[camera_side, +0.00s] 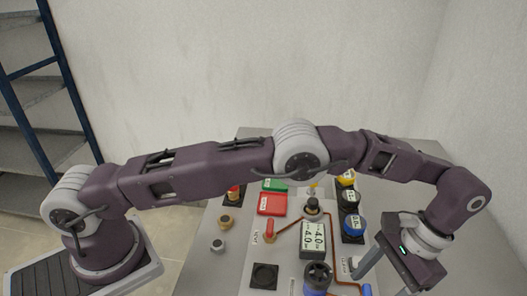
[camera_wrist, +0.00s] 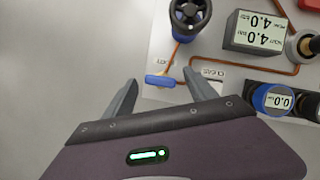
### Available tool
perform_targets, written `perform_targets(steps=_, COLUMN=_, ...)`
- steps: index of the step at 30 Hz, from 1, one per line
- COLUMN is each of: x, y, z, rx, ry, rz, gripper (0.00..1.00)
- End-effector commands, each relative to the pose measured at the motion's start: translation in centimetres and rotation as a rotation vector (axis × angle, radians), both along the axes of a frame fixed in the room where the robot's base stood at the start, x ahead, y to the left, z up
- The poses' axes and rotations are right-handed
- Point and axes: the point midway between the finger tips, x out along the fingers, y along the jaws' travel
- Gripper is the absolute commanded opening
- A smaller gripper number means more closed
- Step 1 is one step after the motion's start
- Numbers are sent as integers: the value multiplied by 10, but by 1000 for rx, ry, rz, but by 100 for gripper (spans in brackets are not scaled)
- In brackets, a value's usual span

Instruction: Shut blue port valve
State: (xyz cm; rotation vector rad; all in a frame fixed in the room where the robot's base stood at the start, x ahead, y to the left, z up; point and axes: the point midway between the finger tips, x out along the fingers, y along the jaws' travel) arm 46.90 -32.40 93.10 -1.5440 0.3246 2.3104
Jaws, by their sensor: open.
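A small blue lever handle (camera_wrist: 160,81), which looks like the blue port valve, lies flat on the pale panel beside a copper pipe in the wrist view. It runs left to right there. In the side view part of the blue lever (camera_side: 367,290) shows at the bottom edge, left of my fingers. My gripper (camera_side: 380,283) is open and empty, pointing down at the right of the panel. In the wrist view its two fingers (camera_wrist: 160,85) stand on either side of the lever, with a gap at each side. I cannot tell the height between fingers and lever.
A black handwheel on a blue body (camera_wrist: 190,15) stands near the lever. A "4.0" display box (camera_wrist: 257,32) and a blue-ringed gauge reading 0.0 (camera_wrist: 272,97) are to the right. A red-handled valve (camera_side: 269,230) stands farther left. Bare table (camera_wrist: 60,70) lies left in the wrist view.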

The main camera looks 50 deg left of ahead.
Motion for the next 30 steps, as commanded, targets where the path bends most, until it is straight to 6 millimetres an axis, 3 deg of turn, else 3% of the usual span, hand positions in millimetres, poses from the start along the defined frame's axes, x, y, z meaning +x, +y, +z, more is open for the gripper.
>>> perform_targets(steps=3, x=0, y=4, z=2, rx=-1, ry=6, rz=303, gripper=65)
perform_targets(steps=15, x=-2, y=9, z=3, rx=1, ry=4, rz=1226, gripper=65)
perform_targets(steps=23, x=19, y=26, z=68, rx=-5, ry=-3, rz=1205, gripper=65)
perform_targets(steps=30, x=12, y=63, z=120, rx=-80, ry=-118, rz=1106, gripper=65)
